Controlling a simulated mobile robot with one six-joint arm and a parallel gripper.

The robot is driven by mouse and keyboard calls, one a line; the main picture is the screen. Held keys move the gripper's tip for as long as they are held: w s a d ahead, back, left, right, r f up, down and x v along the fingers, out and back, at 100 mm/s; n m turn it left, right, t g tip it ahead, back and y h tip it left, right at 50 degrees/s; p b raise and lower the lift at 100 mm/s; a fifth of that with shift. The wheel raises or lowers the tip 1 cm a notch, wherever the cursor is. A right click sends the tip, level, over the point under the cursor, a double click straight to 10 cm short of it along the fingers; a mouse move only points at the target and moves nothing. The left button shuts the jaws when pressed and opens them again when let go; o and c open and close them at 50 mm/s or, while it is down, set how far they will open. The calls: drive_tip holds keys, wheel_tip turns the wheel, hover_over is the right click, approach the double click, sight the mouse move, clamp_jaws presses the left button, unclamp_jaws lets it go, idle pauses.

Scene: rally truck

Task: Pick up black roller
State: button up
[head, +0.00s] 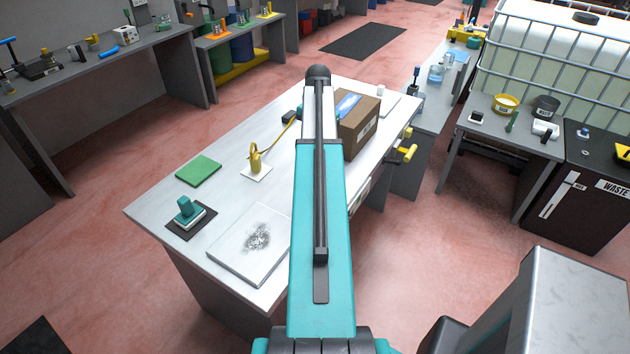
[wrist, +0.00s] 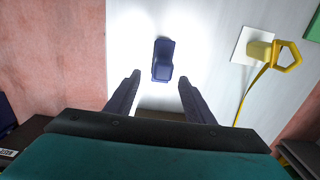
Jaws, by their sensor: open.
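A dark, navy-looking block-like object (wrist: 162,60) lies on the brightly lit white tabletop in the wrist view. It may be the black roller, but its shape does not make this certain. My gripper (wrist: 159,82) is open, with its two dark fingers apart and nothing held between them. The object appears just beyond the fingertips, roughly centred between them.
A yellow looped tool (head: 255,158) stands on a white square; it also shows in the wrist view (wrist: 287,55). A brown box (head: 358,130) stands right of my arm. A green pad (head: 198,170), a teal-handled stamp (head: 187,212) and a smudged white plate (head: 252,242) lie left.

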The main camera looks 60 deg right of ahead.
drive_tip(key=shift+f, duration=0.35)
drive_tip(key=shift+w+a+f+b, duration=0.1)
drive_tip(key=shift+a+f+b, duration=0.05)
drive_tip(key=shift+f+b, duration=0.55)
drive_tip(key=shift+w+a+f+b, duration=0.1)
drive_tip(key=shift+f+b, duration=0.4)
drive_tip(key=shift+f, duration=0.35)
drive_tip(key=shift+f+b, duration=0.6)
drive_tip(key=shift+f, duration=0.4)
drive_tip(key=shift+c, duration=0.3)
clamp_jaws()
